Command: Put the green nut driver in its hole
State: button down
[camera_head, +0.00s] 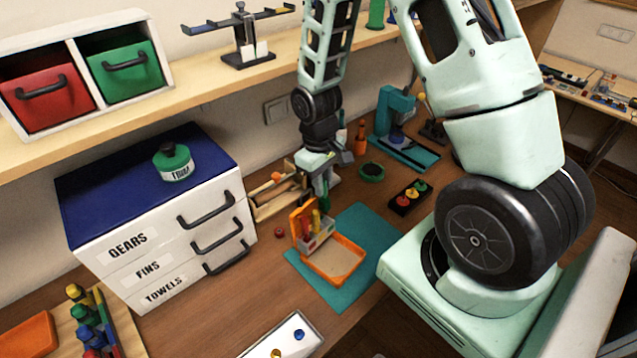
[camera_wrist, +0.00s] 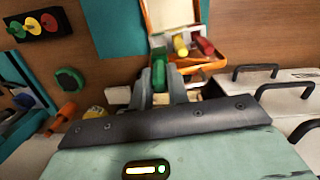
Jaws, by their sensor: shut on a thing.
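The green nut driver (camera_wrist: 158,72) is between the fingers of my gripper (camera_wrist: 159,80), which is shut on it; only its green handle shows clearly. In the head view my gripper (camera_head: 321,178) is above and just behind the open orange case (camera_head: 338,262). The case holds a grey tool rack (camera_head: 318,240) with a yellow-handled driver (camera_head: 316,220) and a red-handled driver (camera_head: 305,228) standing in it. They also show in the wrist view, yellow (camera_wrist: 181,46) and red (camera_wrist: 205,46). The green driver's hole and its lower end cannot be made out.
The case sits on a teal mat (camera_head: 310,279). A wooden tray (camera_head: 276,196) is behind it, a white drawer cabinet (camera_head: 150,245) at left. A black block with coloured knobs (camera_head: 410,197) and a dark green round dish (camera_head: 371,172) are to the right.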

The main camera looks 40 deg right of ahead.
aim_at(324, 199)
jog(key=shift+r, duration=0.15)
jog(key=shift+s+f+b, duration=0.2)
jog(key=shift+f+b, duration=1.3)
jog(key=shift+f, duration=0.7)
jog(key=shift+s+f+b, duration=0.1)
jog(key=shift+f+b, duration=0.5)
jog(key=shift+f, duration=0.35)
dwell(0.5)
jog(key=c, duration=0.8)
grip_release()
jog(key=shift+r, duration=0.15)
jog(key=shift+w+r+p, duration=0.15)
jog(key=shift+r+p, duration=1.35)
jog(key=shift+r, duration=0.2)
jog(key=shift+w+r+p, duration=0.15)
jog(key=shift+r+p, duration=1.3)
jog(key=shift+r, duration=0.25)
